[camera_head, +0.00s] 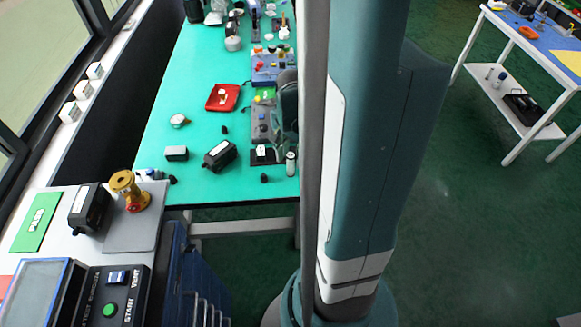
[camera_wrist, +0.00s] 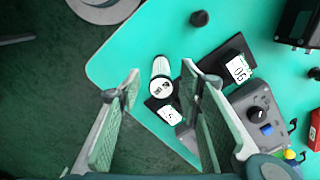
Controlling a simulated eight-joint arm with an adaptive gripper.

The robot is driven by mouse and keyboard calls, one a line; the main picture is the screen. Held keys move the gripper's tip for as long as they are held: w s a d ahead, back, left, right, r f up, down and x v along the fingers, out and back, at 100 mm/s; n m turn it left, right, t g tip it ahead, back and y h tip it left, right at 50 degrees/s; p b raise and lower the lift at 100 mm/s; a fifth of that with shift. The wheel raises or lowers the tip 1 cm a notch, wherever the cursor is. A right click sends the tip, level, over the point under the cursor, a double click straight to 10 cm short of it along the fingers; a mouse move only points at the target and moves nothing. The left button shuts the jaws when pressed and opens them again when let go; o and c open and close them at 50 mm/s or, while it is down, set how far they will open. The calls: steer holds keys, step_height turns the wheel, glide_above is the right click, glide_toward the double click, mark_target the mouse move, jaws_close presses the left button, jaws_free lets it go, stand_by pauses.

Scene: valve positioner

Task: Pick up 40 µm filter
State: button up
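A small white cylinder (camera_wrist: 160,80) with dark print on its end, which looks like a filter, is near the corner of the green table. The print is too small to read as 40 µm. It also shows in the head view (camera_head: 290,163), just left of my column. My gripper (camera_wrist: 159,88) is open and empty in the wrist view, its fingers on either side of the cylinder in the picture. The cylinder appears beyond the fingertips, with no visible contact. A black plate (camera_wrist: 153,104) with a white label, seemingly reading 5, lies beside it.
A black piece with a larger label (camera_wrist: 237,68) and a grey unit with a black knob (camera_wrist: 258,114) are to the right. A dark knob (camera_wrist: 200,18) lies farther along the green table (camera_wrist: 130,50). The table edge is close on the left.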

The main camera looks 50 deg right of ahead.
mark_target(290, 163)
steer(key=shift+w+a+f+b, duration=0.1)
steer(key=shift+f+b, duration=0.35)
steer(key=shift+f, duration=1.5)
steer(key=c, duration=1)
